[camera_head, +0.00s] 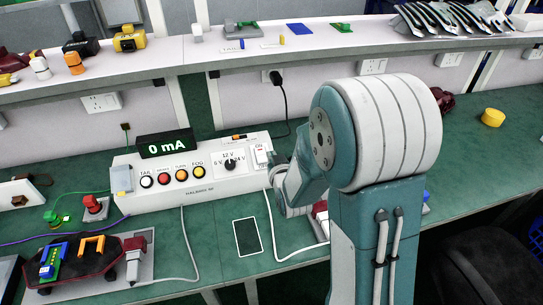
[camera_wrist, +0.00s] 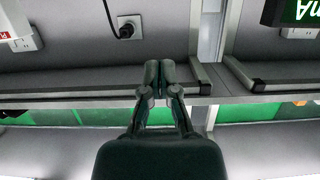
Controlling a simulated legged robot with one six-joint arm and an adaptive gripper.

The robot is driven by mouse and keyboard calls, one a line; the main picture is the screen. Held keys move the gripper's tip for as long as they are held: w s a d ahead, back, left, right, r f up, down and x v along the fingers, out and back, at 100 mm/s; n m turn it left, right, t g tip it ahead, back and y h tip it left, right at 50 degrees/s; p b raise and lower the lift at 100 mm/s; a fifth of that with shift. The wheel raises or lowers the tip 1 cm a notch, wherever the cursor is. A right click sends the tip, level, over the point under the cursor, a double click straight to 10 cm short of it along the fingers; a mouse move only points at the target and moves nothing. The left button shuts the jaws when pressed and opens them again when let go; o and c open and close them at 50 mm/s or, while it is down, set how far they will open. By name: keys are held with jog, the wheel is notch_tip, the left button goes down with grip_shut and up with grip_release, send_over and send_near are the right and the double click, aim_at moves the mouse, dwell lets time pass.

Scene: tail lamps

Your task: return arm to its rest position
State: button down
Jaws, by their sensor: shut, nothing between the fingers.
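My gripper (camera_wrist: 160,72) shows in the wrist view with its two dark fingers together and nothing between them. It points toward the grey wall below the shelf, and that view looks upside down. In the head view my arm is folded in front of the bench at right of centre. Its big white and teal joint hides part of the bench, and the gripper's fingers cannot be made out there. The power box (camera_head: 200,180) stands left of my arm, with a display (camera_head: 166,143) reading 0 mA. The display also shows inverted in the wrist view (camera_wrist: 302,12).
A shelf (camera_head: 250,52) runs above the green bench (camera_head: 205,245). A black plug (camera_head: 276,78) sits in a wall socket. Cables cross the bench. A yellow object (camera_head: 492,117) lies at right, and a dark chair (camera_head: 485,255) stands below.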

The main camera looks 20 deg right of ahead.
jog(key=shift+r, duration=0.1)
jog(key=s+r+g, duration=0.3)
jog(key=s+r, duration=0.1)
jog(key=s, duration=0.5)
jog(key=s+r+g, duration=0.3)
jog(key=s+r, duration=0.1)
jog(key=s, duration=0.6)
jog(key=s+r+g, duration=0.3)
jog(key=s+r, duration=0.2)
jog(key=s, duration=0.4)
jog(key=shift+s+a+g, duration=0.15)
jog(key=shift+a+g, duration=0.15)
